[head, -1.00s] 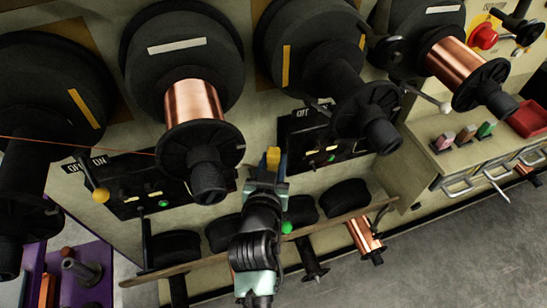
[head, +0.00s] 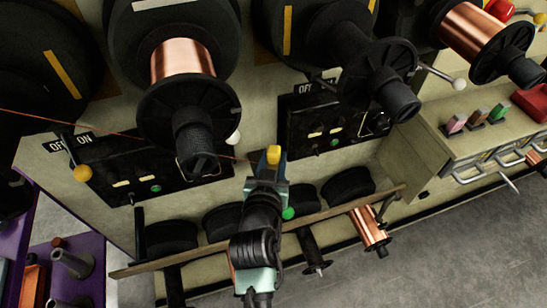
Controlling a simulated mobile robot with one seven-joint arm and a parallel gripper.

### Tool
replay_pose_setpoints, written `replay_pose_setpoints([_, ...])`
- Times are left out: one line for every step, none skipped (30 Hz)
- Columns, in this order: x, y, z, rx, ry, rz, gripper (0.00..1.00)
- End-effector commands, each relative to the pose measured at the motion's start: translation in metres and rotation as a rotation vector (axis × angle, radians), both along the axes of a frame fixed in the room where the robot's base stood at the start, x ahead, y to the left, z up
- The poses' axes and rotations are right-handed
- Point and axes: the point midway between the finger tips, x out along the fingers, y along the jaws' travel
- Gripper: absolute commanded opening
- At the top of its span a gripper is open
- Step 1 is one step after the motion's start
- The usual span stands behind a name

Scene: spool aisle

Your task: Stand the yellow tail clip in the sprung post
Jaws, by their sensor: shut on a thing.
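My gripper (head: 267,172) is in the middle of the head view, pointing away towards the machine front. It is shut on the yellow tail clip (head: 273,153), whose yellow end sticks up beyond the fingertips. The clip's lower part is hidden between the fingers. The clip appears just right of the black hub of the middle copper spool (head: 182,60) and left of the right control panel (head: 330,126). I cannot tell for certain which part is the sprung post. Pink, brown and green clip-like pieces (head: 476,130) stand in a row on the right ledge.
Large dark spools hang above. A white-knobbed lever (head: 458,83) juts out right, and a yellow-knobbed lever (head: 82,173) left. A wooden rail (head: 330,227) with black rolls runs below. A purple rack (head: 88,245) stands lower left. The floor at lower right is clear.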

Motion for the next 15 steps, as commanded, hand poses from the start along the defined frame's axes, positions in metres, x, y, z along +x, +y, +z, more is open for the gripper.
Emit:
replay_pose_setpoints([0.0001, 0.0000, -0.0041, 0.000, -0.001, 0.000, 0.00])
replay_pose_setpoints([0.0001, 0.0000, -0.0046, 0.000, -0.001, 0.000, 0.00])
replay_pose_setpoints([0.0001, 0.0000, -0.0051, 0.000, -0.001, 0.000, 0.00])
replay_pose_setpoints([0.0001, 0.0000, -0.0051, 0.000, -0.001, 0.000, 0.00])
replay_pose_setpoints([0.0001, 0.0000, -0.0051, 0.000, -0.001, 0.000, 0.00])
replay_pose_setpoints([0.0001, 0.0000, -0.0048, 0.000, -0.001, 0.000, 0.00])
replay_pose_setpoints([0.0001, 0.0000, -0.0046, 0.000, -0.001, 0.000, 0.00])
replay_pose_setpoints([0.0001, 0.0000, -0.0044, 0.000, -0.001, 0.000, 0.00])
replay_pose_setpoints([0.0001, 0.0000, -0.0043, 0.000, -0.001, 0.000, 0.00])
replay_pose_setpoints([0.0001, 0.0000, -0.0043, 0.000, -0.001, 0.000, 0.00])
replay_pose_setpoints([0.0001, 0.0000, -0.0043, 0.000, -0.001, 0.000, 0.00])
replay_pose_setpoints([0.0001, 0.0000, -0.0043, 0.000, -0.001, 0.000, 0.40])
replay_pose_setpoints([0.0002, 0.0000, -0.0042, 0.000, -0.001, 0.000, 0.46])
replay_pose_setpoints([0.0001, 0.0000, -0.0043, 0.000, -0.001, 0.000, 0.51])
replay_pose_setpoints([0.0001, 0.0000, -0.0043, 0.000, -0.001, 0.000, 0.58])
